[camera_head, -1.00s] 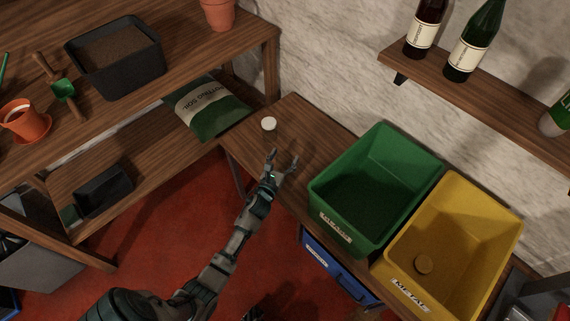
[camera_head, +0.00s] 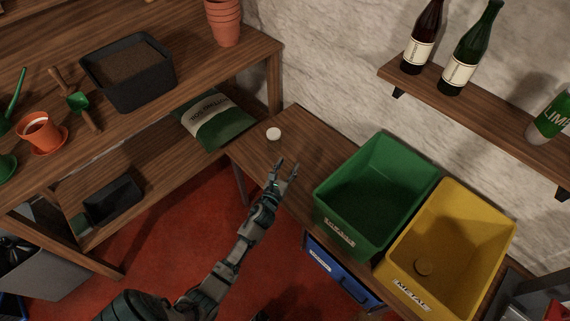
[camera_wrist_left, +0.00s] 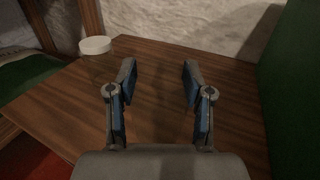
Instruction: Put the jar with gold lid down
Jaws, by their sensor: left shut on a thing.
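My left gripper (camera_head: 285,168) is over the low wooden table, left of the green bin. Its fingers stand apart in the left wrist view (camera_wrist_left: 158,78), shut on the jar, whose clear glass can hardly be made out between them. I cannot tell whether its base touches the table. No gold lid shows on it. A small round gold-brown lid-like piece (camera_head: 424,267) lies in the yellow bin. My right gripper is not in view.
A clear jar with a white lid (camera_wrist_left: 96,46) stands on the table (camera_head: 296,125), beyond the gripper. The green bin (camera_head: 347,238) and yellow METAL bin (camera_head: 408,292) stand to the right. A bottle shelf (camera_head: 480,108) is above. Bare wood surrounds the gripper.

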